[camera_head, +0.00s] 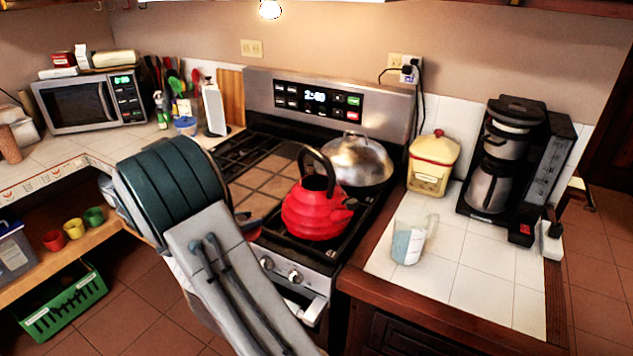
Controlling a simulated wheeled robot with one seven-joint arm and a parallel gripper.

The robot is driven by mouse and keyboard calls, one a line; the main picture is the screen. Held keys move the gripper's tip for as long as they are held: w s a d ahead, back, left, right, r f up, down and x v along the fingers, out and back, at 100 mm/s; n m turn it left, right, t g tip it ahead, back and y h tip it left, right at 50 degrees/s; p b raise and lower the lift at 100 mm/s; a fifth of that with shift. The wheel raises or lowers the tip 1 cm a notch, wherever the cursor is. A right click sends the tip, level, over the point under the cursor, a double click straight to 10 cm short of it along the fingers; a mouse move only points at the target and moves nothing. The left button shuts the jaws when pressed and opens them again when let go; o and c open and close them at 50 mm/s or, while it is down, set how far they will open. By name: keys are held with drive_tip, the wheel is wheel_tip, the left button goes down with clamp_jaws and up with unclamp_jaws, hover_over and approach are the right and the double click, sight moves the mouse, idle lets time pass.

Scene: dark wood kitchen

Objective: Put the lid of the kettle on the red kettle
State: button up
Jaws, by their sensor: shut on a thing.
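The red kettle (316,210) stands upright on the right front part of the stove, with its black handle arched over the top. Its top opening is hard to make out under the handle. My arm comes up from the bottom of the view, left of the kettle and in front of the stove. I cannot make out the kettle's lid for sure; a small reddish edge (252,233) shows just right of my arm, too little to identify.
A domed metal pan lid (358,160) sits behind the kettle. The right counter holds a measuring cup (409,240), a yellow canister with a red lid (433,165) and a coffee maker (497,165). A microwave (90,100) stands at left.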

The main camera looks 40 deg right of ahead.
drive_tip(key=s+d+r+m+g, duration=0.2)
drive_tip(key=d+r, duration=0.4)
drive_tip(key=r, duration=0.2)
drive_tip(key=d+f+p, duration=0.2)
drive_tip(key=d+p, duration=0.2)
drive_tip(key=d, duration=1.3)
drive_tip(key=shift+w+d+f, duration=0.2)
drive_tip(key=shift+w, duration=0.1)
drive_tip(key=o, duration=1.1)
drive_tip(key=shift+p, duration=0.35)
drive_tip(key=shift+c, duration=0.2)
drive_tip(key=shift+r, duration=0.15)
